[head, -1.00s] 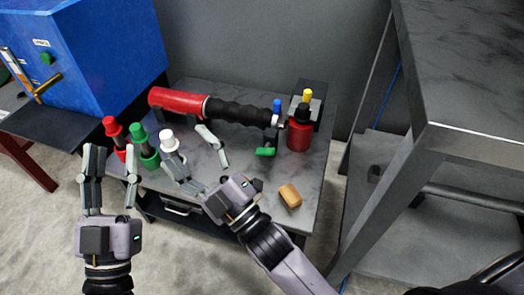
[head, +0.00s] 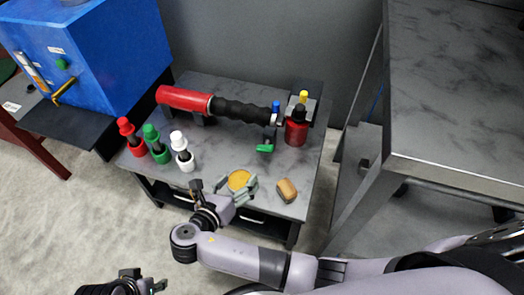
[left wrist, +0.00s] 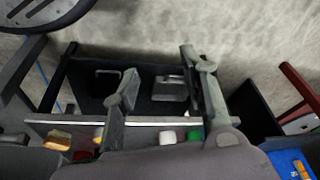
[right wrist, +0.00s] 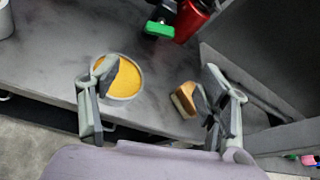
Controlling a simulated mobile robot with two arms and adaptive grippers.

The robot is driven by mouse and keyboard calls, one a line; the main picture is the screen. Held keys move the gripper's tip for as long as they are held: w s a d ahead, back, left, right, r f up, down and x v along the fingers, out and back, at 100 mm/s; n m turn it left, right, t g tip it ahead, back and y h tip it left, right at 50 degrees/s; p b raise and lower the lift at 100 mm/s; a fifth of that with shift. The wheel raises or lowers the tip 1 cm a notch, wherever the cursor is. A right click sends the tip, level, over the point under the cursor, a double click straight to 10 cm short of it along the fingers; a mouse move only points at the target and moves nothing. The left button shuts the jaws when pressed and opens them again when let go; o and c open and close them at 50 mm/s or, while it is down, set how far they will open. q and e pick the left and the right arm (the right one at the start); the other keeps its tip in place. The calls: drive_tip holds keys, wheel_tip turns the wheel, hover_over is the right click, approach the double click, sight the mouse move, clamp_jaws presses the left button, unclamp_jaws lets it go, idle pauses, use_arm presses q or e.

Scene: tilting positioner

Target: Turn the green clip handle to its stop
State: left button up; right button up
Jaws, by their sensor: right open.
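The green clip handle (head: 265,147) sits below the silver clip end of the black ribbed hose (head: 240,112) on the grey table. It also shows at the top of the right wrist view (right wrist: 158,29). My right gripper (head: 238,190) is open over the table's front part, nearer the front edge than the handle and apart from it. In the right wrist view its fingers (right wrist: 160,85) are spread, with nothing held. My left gripper is mostly out of the head view at the bottom left; in the left wrist view its fingers (left wrist: 158,65) are apart and empty.
A round orange-filled dish (right wrist: 125,80) lies beneath the right fingers, beside a brown block (head: 287,190). A red bottle (head: 297,130) stands right of the handle. Red, green and white bottles (head: 182,152) stand at the left. A taller grey table (head: 455,90) is at right.

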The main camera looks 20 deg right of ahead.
sight(264, 152)
drive_tip(key=b+x, duration=0.2)
drive_tip(key=x, duration=0.6)
drive_tip(key=shift+w+d+f+b, duration=0.2)
drive_tip(key=shift+f+b, duration=0.1)
drive_tip(key=b+x, duration=0.1)
drive_tip(key=x, duration=0.3)
drive_tip(key=b+x, duration=0.1)
drive_tip(key=x, duration=0.2)
drive_tip(key=shift+w+d, duration=0.2)
drive_tip(key=shift+w, duration=0.1)
drive_tip(key=shift+w+d+f+b, duration=0.1)
drive_tip(key=shift+w+d+b, duration=0.05)
drive_tip(key=shift+b, duration=0.15)
use_arm(q)
drive_tip(key=w+d+r+t+h, duration=0.1)
drive_tip(key=w+d+r+t, duration=0.1)
drive_tip(key=w, duration=0.4)
drive_tip(key=w+d+r+t+h, duration=0.1)
drive_tip(key=w+d+r+t, duration=0.1)
drive_tip(key=w+r+t, duration=0.2)
drive_tip(key=w+t, duration=0.2)
drive_tip(key=shift+w+d, duration=0.15)
drive_tip(key=shift+w, duration=0.15)
